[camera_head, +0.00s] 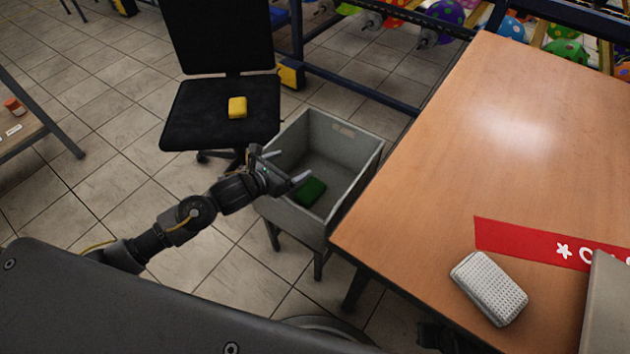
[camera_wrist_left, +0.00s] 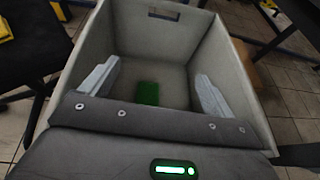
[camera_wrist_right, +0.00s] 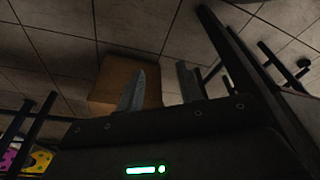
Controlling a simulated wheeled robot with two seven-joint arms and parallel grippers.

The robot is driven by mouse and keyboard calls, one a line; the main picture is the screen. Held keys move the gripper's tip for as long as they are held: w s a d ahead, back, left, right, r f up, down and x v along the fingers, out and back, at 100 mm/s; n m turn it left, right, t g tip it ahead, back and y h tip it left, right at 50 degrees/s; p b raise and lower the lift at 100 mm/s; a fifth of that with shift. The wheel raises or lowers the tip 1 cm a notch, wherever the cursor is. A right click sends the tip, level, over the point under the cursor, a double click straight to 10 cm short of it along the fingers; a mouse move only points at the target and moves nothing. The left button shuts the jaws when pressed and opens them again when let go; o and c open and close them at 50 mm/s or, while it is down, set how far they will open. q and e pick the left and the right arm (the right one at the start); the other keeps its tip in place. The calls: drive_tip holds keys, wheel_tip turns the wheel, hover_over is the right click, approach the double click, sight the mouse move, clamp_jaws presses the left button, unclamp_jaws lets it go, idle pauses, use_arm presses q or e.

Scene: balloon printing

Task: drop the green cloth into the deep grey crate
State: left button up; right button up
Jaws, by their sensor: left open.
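The green cloth (camera_head: 308,191) lies on the floor of the deep grey crate (camera_head: 352,140), near its front wall. It also shows in the left wrist view (camera_wrist_left: 148,93), between and beyond the fingers. My left gripper (camera_head: 286,167) is open and empty above the crate's near left rim, pointing into it. The cloth is apart from its fingers. My right gripper (camera_wrist_right: 160,88) shows in its own wrist view with its two fingers apart and nothing between them; a brown box (camera_wrist_right: 125,85) is beyond it.
A black chair (camera_head: 222,110) with a yellow cloth (camera_head: 237,107) stands left of the crate. A wooden table (camera_head: 520,130) is on the right, with a white textured block (camera_head: 488,288) and a red strip (camera_head: 530,243). A rack of colourful balloons stands behind.

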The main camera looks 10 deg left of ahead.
use_arm(q)
drive_tip(key=v, duration=0.7)
drive_tip(key=shift+s+a+r, duration=0.15)
drive_tip(key=shift+s, duration=0.2)
drive_tip(key=shift+s+a+r, duration=0.25)
drive_tip(key=shift+s, duration=0.2)
use_arm(e)
drive_tip(key=shift+s+f, duration=0.1)
drive_tip(key=shift+f, duration=0.45)
